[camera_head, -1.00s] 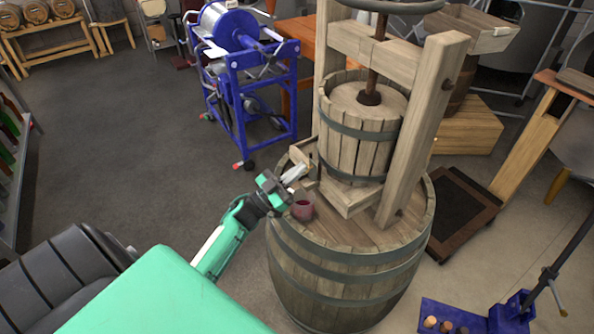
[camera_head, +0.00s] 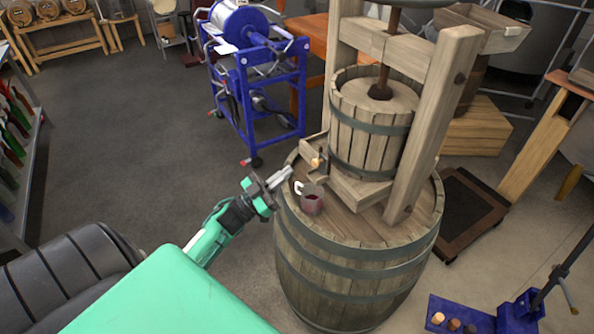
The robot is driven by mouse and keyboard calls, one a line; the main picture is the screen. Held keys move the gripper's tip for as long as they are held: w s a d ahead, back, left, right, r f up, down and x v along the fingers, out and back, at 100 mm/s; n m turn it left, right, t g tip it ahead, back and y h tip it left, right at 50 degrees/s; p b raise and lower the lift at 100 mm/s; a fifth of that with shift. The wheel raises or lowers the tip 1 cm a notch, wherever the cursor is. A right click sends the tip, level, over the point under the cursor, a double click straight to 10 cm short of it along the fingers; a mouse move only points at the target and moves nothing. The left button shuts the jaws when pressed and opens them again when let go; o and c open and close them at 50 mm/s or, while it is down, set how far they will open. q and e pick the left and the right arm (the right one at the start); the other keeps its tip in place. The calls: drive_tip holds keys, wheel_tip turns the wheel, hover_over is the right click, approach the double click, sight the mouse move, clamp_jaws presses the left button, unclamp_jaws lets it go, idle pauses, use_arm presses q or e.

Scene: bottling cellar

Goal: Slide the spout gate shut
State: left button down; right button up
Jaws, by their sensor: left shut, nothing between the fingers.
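The wooden basket press (camera_head: 368,135) stands on an upright barrel (camera_head: 352,262). At its front left is the spout with a small light-coloured knob, the spout gate (camera_head: 317,162). How far the gate is slid is too small to tell. A mug (camera_head: 313,204) with dark red contents and a pale handle stands on the barrel top below the spout. My left gripper (camera_head: 286,174) is shut and empty, at the barrel's left edge, to the left of the gate and mug and apart from both in the picture. My right gripper is not in view.
A blue wheeled machine (camera_head: 262,100) stands behind to the left. A dark low platform (camera_head: 468,215) is right of the barrel, and a blue corking stand (camera_head: 515,312) is at the lower right.

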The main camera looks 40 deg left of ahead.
use_arm(q)
drive_tip(key=shift+v, duration=1.1)
drive_tip(key=shift+s+r, duration=0.2)
